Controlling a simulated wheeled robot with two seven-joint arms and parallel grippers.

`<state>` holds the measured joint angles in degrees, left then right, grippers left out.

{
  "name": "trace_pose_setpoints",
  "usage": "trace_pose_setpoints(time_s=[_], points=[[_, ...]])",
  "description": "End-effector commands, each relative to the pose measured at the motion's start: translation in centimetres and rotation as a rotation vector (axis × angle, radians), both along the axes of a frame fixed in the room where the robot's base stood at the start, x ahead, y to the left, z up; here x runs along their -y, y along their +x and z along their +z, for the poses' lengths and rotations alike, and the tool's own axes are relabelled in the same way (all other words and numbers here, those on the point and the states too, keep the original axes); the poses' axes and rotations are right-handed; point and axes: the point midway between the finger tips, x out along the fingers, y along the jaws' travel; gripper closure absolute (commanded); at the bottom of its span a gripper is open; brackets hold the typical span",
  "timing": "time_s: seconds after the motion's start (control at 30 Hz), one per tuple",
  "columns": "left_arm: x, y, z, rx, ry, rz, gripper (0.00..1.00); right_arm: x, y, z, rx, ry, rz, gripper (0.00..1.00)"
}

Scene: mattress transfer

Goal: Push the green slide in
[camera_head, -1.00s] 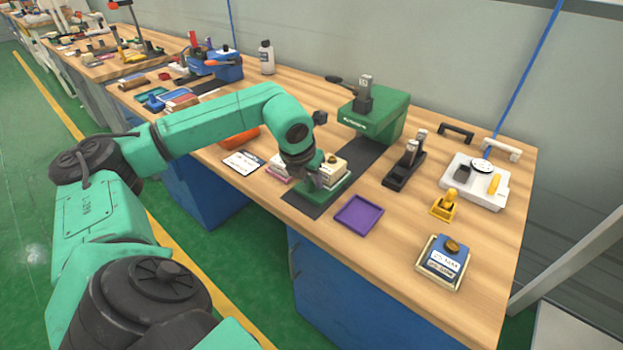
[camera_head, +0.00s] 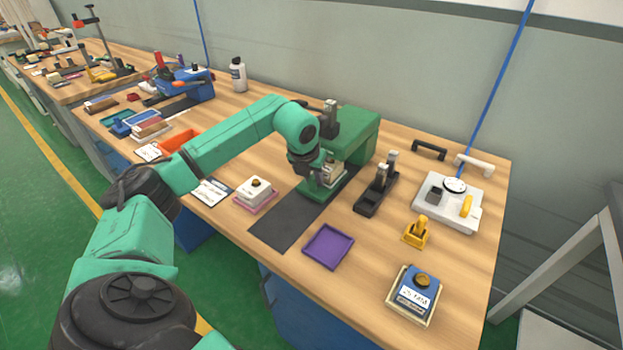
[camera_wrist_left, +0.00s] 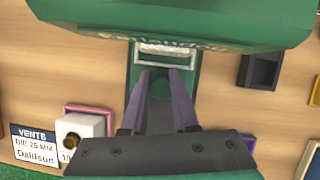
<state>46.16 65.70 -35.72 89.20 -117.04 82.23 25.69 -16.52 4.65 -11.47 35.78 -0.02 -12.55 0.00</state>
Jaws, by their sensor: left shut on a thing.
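The green slide (camera_head: 311,193) sits at the mouth of the green press (camera_head: 362,125), partly under its head, on the dark strip (camera_head: 280,228). A pale block (camera_head: 334,177) rests on the slide. My left gripper (camera_head: 322,183) is low at the slide's near end and shut on it. In the left wrist view my two fingers (camera_wrist_left: 162,80) point toward the press and close on the slide's near part (camera_wrist_left: 132,72). The press body (camera_wrist_left: 190,22) hides the slide's far end there. My right gripper is not in view.
A white block on a pink tray (camera_head: 243,203) stands left of the strip, and a purple tray (camera_head: 328,247) lies in front. A black toggle clamp (camera_head: 377,190) stands to the right of the press. The near part of the strip is bare.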

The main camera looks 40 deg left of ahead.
Motion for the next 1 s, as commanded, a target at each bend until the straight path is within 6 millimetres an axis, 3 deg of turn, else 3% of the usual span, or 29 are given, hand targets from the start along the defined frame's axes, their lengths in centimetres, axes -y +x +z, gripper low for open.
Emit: trace_pose_setpoints(time_s=[0.2, 0.23, 0.3, 0.67, 0.77, 1.0], points=[[0.1, 0.2, 0.4, 0.014, -0.002, -0.001, 1.00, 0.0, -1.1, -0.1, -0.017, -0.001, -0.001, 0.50], [0.1, 0.2, 0.4, 0.014, -0.002, -0.001, 0.61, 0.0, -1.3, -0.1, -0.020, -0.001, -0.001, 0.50], [0.1, 0.2, 0.4, 0.012, -0.002, -0.002, 0.43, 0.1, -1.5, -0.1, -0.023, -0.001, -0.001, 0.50], [0.2, -0.1, 0.7, 0.008, -0.003, -0.003, 0.43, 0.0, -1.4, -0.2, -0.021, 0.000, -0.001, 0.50], [0.3, -0.6, 2.2, 0.011, -0.002, -0.004, 0.43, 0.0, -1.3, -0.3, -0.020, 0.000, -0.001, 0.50], [0.8, -3.3, 8.7, 0.012, 0.000, -0.003, 0.43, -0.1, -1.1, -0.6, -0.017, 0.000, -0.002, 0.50]])
